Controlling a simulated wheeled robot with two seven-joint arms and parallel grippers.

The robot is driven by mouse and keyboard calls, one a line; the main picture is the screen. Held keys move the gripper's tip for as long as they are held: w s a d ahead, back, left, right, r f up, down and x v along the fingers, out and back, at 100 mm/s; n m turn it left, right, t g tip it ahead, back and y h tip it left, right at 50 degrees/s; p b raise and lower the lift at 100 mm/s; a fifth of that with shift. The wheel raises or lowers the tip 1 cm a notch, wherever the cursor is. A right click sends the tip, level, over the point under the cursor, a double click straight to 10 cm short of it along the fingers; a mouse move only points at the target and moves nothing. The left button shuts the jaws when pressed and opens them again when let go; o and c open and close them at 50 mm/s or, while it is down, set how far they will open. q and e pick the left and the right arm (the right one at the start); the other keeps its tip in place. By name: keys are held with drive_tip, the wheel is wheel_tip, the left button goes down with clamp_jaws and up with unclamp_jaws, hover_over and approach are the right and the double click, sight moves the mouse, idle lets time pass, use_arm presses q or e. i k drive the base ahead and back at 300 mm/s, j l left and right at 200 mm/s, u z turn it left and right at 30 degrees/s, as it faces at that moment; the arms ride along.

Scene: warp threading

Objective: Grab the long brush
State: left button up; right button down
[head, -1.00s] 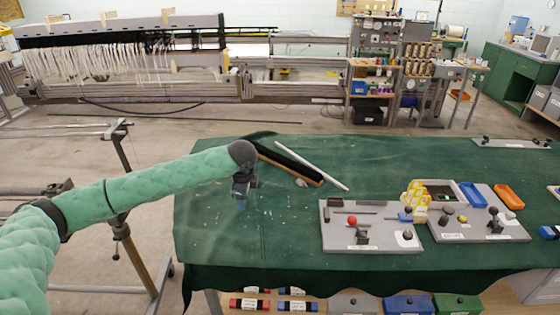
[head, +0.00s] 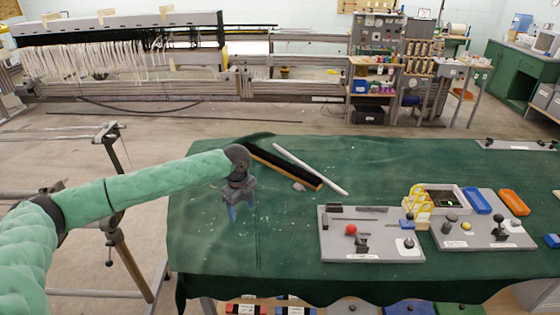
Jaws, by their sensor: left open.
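The long brush (head: 283,167) lies on the green-covered table, with dark bristles and a tan wooden edge. It runs diagonally from upper left to lower right. Its upper left end is close to my left wrist in the picture. My left gripper (head: 241,212) points down, with bluish fingertips, in front of and to the left of the brush. It is open and holds nothing. My right gripper is not in view.
A white rod (head: 310,169) lies beside the brush, and a small grey piece (head: 298,187) lies near its front side. A grey board (head: 371,234) with a red knob stands to the right. Blue (head: 477,200) and orange (head: 514,202) trays lie further right. The table's left front is clear.

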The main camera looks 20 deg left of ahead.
sight(310, 180)
drive_tip(key=i, duration=1.35)
